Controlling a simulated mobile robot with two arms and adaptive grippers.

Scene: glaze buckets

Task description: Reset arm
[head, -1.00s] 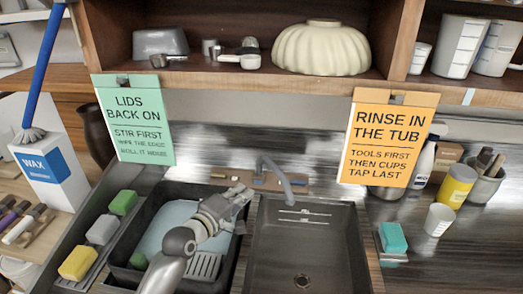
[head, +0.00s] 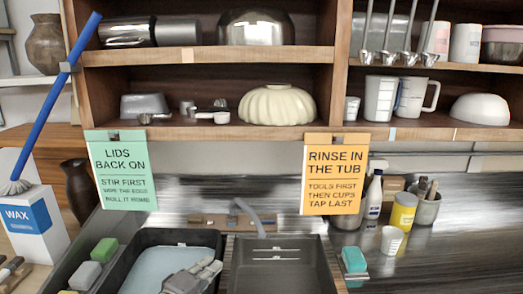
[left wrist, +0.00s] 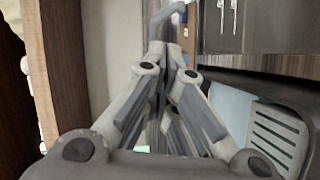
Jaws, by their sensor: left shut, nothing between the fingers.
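My left gripper (head: 211,269) shows at the bottom of the head view, in front of the dark tub (head: 132,252) with pale blue water (head: 150,268). Its grey fingers are shut with nothing between them. The closed fingers also show in the left wrist view (left wrist: 160,50), pointing toward the grey tap. Most of my left arm is below the head view's edge. My right gripper is not in either view.
The grey tap (head: 249,217) stands behind the empty sink (head: 280,262), right of the tub. Sponges (head: 104,250) lie left of the tub. A teal sponge (head: 354,260), white cup (head: 391,240) and yellow can (head: 403,211) stand right. Shelves (head: 210,133) hang above.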

